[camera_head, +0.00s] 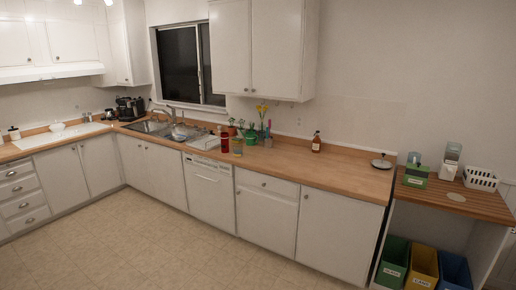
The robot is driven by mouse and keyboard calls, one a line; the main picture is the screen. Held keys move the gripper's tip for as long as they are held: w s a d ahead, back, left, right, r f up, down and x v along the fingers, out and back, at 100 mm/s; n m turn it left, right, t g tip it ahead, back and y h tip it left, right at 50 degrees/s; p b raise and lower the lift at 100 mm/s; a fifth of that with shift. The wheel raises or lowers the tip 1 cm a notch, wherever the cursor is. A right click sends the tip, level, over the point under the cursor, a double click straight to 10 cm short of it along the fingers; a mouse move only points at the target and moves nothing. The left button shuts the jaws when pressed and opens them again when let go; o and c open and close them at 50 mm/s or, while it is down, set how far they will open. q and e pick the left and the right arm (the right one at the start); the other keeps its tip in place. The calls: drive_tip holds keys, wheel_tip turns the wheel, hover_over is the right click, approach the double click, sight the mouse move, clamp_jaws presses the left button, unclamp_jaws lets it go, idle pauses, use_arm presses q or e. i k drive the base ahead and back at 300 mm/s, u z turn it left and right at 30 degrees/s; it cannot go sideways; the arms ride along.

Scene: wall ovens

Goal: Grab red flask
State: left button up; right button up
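A red flask (224,143) stands upright on the wooden counter (345,174), right of the sink and dish rack. It is small in the head view, and its details are hard to make out. A green-and-orange container (237,146) stands close to its right. Neither of my grippers shows in this view.
Potted plants and a vase with yellow flowers (262,108) stand behind and right of the flask. A brown bottle (316,142) is farther right against the wall. White cabinets (268,208) front the counter. The tiled floor (150,245) before them is clear.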

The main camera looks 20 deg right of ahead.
sight(225, 143)
drive_tip(key=z, duration=0.05)
drive_tip(key=i, duration=4.15)
